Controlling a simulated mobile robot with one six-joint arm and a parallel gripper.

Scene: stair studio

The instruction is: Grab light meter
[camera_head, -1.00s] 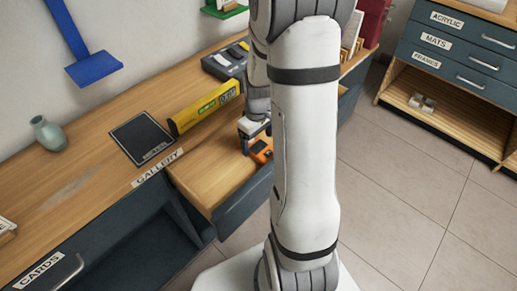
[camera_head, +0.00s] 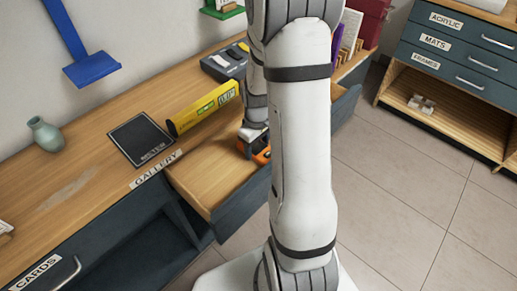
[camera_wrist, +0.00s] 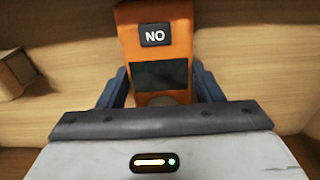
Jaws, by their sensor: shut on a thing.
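An orange handheld device (camera_head: 260,152) with a dark screen, apparently the light meter, is in the open wooden drawer (camera_head: 212,182). In the wrist view the device (camera_wrist: 155,15) carries a black label reading "NO"; its near end is hidden by my gripper's body. My gripper (camera_wrist: 160,82) is shut on it, with one dark finger on each side. In the head view my gripper (camera_head: 254,140) is at the device, partly hidden behind my arm. A black pad (camera_head: 141,139) labelled "METER" lies bare on the bench top, left of the drawer.
A yellow level (camera_head: 203,108) lies along the bench behind the drawer, with a grey device (camera_head: 225,62) beyond it. A green vase (camera_head: 46,134) stands at the left. A small wooden block (camera_wrist: 13,72) is left of the gripper. Floor at right is clear.

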